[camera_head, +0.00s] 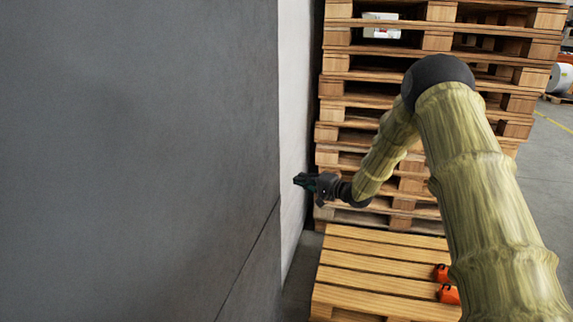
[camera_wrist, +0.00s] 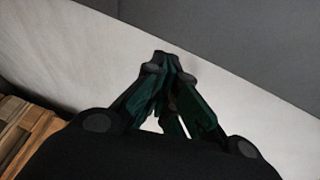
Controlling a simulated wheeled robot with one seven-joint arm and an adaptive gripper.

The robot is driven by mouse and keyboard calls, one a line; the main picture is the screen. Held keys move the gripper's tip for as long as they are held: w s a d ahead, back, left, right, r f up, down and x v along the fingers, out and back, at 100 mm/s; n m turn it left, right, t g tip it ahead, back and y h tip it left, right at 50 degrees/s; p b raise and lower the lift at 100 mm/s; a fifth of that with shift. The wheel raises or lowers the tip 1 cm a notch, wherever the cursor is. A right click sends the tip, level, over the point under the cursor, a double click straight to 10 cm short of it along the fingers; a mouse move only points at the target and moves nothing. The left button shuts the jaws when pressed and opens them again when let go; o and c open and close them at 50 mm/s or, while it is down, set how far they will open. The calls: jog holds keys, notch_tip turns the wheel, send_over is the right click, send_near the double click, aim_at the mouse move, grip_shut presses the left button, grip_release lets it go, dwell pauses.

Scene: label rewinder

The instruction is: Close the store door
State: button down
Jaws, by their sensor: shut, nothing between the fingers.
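A large flat grey surface (camera_head: 140,150) fills the left of the head view, with a pale upright strip (camera_head: 294,110) along its right edge. I cannot tell which of these is the store door; no handle or hinge shows. My gripper (camera_head: 299,181) is in front of the pale strip, at about mid-height, pointing left. In the wrist view my gripper (camera_wrist: 164,62) has its fingertips together and empty, over the pale strip (camera_wrist: 95,50) close to its border with the grey surface (camera_wrist: 245,40). Whether the tips touch it is unclear.
A tall stack of wooden pallets (camera_head: 345,85) stands behind my arm. A low pallet (camera_head: 365,270) lies in front of it, with orange objects (camera_head: 449,293) partly hidden by my arm. Open floor (camera_head: 545,180) shows at the far right.

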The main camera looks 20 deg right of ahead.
jog(key=w+d+r+y+b, duration=0.25)
jog(key=d+r, duration=0.25)
jog(key=r, duration=0.3)
jog(key=w+a+p, duration=0.2)
jog(key=w+a, duration=0.2)
jog(key=a, duration=0.4)
jog(key=shift+w+a+r, duration=0.15)
jog(key=shift+w+a, duration=0.1)
jog(key=shift+a, duration=0.05)
dwell(0.4)
